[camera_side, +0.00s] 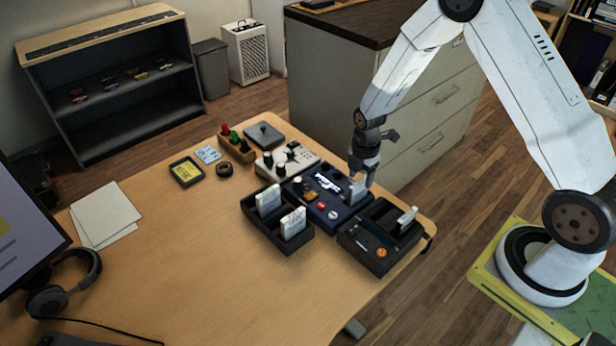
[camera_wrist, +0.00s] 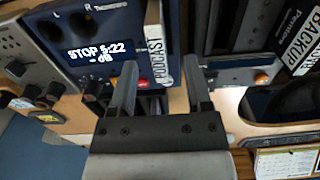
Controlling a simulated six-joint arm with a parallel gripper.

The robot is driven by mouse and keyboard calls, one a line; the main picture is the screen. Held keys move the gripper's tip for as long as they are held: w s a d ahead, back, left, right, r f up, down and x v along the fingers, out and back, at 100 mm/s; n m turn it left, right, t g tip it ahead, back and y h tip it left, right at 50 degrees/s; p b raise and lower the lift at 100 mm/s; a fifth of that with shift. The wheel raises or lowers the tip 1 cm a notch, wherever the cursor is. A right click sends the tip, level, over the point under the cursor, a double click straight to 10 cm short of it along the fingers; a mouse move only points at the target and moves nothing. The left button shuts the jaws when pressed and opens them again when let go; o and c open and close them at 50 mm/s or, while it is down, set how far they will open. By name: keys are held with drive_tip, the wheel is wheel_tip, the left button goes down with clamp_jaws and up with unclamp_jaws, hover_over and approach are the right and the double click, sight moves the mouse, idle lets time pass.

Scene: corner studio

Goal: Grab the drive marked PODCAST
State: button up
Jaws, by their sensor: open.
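The drive marked PODCAST (camera_wrist: 158,50) is a slim white block standing upright in the dark blue recorder (camera_side: 318,207), at its right end. In the side view the PODCAST drive (camera_side: 357,190) is partly covered by my gripper (camera_side: 363,182). My gripper is open and points down at the drive. In the wrist view the drive lies between the two fingertips (camera_wrist: 160,68), with a gap on each side. I cannot tell how far the fingertips reach down beside it.
A grey mixer (camera_side: 287,158) sits behind.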

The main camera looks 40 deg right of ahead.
sight(360, 182)
drive_tip(key=shift+w+f, duration=0.1)
drive_tip(key=shift+f, duration=2.4)
drive_tip(key=shift+c, duration=0.2)
clamp_jaws()
